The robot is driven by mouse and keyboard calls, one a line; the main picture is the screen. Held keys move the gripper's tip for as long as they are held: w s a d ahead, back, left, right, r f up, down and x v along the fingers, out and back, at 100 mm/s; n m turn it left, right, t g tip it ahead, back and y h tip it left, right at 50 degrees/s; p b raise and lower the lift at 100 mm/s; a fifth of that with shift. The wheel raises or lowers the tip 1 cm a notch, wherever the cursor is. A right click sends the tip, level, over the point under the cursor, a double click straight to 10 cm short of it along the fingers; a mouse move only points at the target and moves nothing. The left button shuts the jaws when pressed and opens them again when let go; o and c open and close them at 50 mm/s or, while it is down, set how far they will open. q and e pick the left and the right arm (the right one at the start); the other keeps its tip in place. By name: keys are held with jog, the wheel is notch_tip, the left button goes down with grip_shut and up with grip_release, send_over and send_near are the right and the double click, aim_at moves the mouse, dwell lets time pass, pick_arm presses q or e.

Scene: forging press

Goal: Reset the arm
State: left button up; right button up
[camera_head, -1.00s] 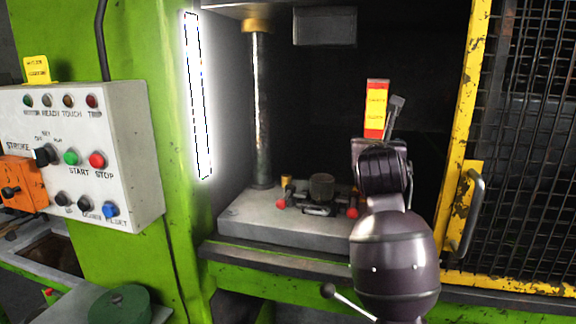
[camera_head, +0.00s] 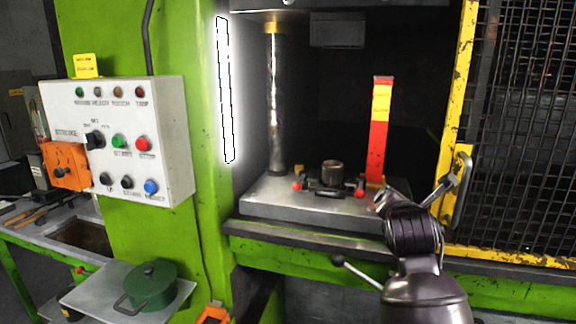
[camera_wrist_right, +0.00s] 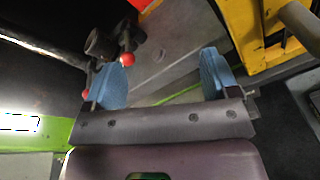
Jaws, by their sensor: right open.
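My right arm comes in from the bottom right of the head view, in front of the press bed's right front corner. My right gripper (camera_wrist_right: 163,80) shows in the right wrist view with two blue finger pads spread apart and nothing between them. The grey press bed (camera_head: 262,200) carries a dark round die piece (camera_head: 332,171) and small red-knobbed clamps. In the right wrist view, the die piece (camera_wrist_right: 100,43) and red knobs are beyond the left finger. My left gripper is out of view.
A red post with a yellow label (camera_head: 379,140) stands at the bed's back right. A yellow mesh guard (camera_head: 455,110) is close on the right. A control box (camera_head: 165,130) hangs on the green frame at left. A green pot (camera_head: 150,287) sits on a low shelf.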

jog(key=s+d+f+m+g+y, duration=0.1)
jog(key=s+d+f+m+g, duration=0.15)
jog(key=s+f+m, duration=0.6)
jog(key=s+d+f+m+g+y, duration=0.1)
jog(key=s+d+f+m+g, duration=0.3)
jog(key=s+f, duration=0.65)
jog(key=s+a+f+m+g+y, duration=0.1)
jog(key=s+f+m+g, duration=0.15)
jog(key=s+m, duration=0.35)
jog(key=s+a+f+m+g, duration=0.1)
jog(key=s+f+m, duration=0.25)
jog(key=s, duration=0.45)
jog(key=s+a+f+m+g+y, duration=0.1)
jog(key=s+f+m, duration=0.35)
jog(key=s, duration=0.25)
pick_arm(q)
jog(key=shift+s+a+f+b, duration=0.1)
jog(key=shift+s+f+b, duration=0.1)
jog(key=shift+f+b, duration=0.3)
pick_arm(e)
jog(key=w+f+t, duration=0.7)
jog(key=f, duration=0.4)
jog(key=shift+w+d+n+t, duration=0.15)
jog(key=shift+d+n+t, duration=0.15)
jog(key=shift+n+t, duration=0.15)
